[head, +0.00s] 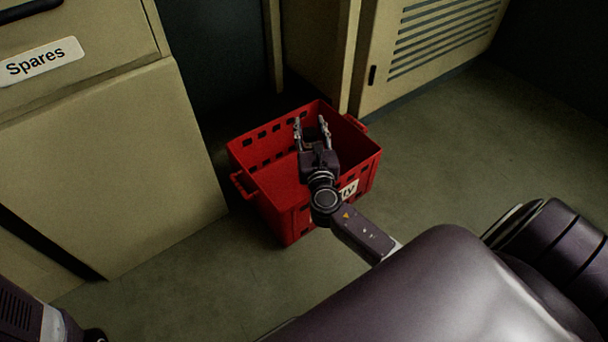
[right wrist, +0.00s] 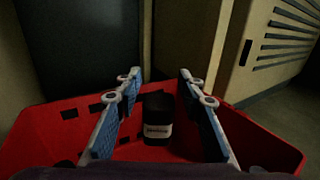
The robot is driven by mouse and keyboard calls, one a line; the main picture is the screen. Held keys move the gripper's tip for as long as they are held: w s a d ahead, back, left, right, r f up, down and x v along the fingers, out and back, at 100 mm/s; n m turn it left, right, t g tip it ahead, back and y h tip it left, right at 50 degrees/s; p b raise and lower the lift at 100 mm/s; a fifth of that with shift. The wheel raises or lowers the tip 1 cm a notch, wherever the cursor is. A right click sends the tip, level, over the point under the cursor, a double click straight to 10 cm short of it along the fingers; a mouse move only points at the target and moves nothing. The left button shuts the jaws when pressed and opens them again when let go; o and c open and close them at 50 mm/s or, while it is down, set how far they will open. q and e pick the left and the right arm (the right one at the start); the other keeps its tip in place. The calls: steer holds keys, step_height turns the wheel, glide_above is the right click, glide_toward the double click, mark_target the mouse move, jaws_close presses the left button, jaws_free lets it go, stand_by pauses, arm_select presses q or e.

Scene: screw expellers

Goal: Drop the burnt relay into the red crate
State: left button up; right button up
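The red crate (head: 290,222) stands on the floor, open at the top, with slotted walls and a partly covered white label. Its walls also show in the right wrist view (right wrist: 272,142). My right gripper (head: 310,122) is over the crate with its fingers spread apart. The relay, a dark block with a white label (right wrist: 158,122), shows between the fingers in the right wrist view, with a gap on each side. It is a dark shape in the head view (head: 311,134). I cannot tell if it is resting or falling.
A beige cabinet with a "Spares" drawer (head: 75,68) stands left of the crate. A beige locker with a vent grille (head: 425,50) stands behind it to the right. The floor (head: 475,140) to the right is clear.

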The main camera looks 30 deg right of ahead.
steer(key=shift+o, duration=1.3)
steer(key=shift+s+a, duration=0.1)
steer(key=shift+s, duration=0.05)
steer(key=v, duration=0.7)
steer(key=shift+s, duration=0.1)
